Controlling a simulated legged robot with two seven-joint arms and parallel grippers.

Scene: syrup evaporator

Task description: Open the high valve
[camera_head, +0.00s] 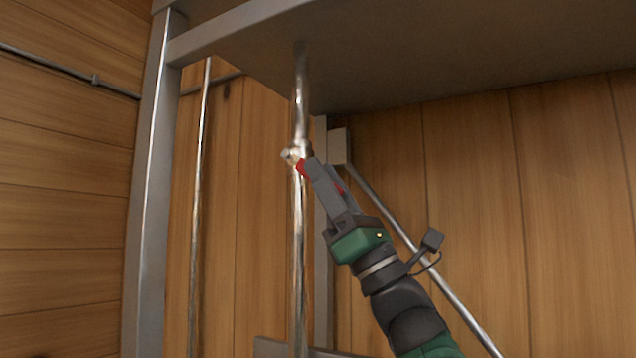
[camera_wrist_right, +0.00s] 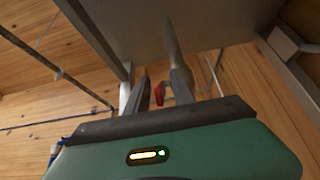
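The high valve (camera_head: 292,155) is a small brassy metal fitting on a shiny vertical pipe (camera_head: 299,100), below a large overhead metal pan. Its red handle (camera_head: 301,168) shows at the tips of my right gripper (camera_head: 310,170), which reaches up from the lower right. In the right wrist view the red handle (camera_wrist_right: 160,93) lies between the two grey fingers of my right gripper (camera_wrist_right: 161,88). The fingers are spread, with a gap seen on each side of the handle. Part of the handle is hidden by the fingers in the head view. My left gripper is not in view.
The metal pan (camera_head: 420,50) hangs over the valve. A grey upright post (camera_head: 150,190) and a thinner pipe (camera_head: 199,190) stand to the left. A diagonal brace (camera_head: 385,215) runs behind my right arm. Wooden plank walls (camera_head: 520,190) close off the back.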

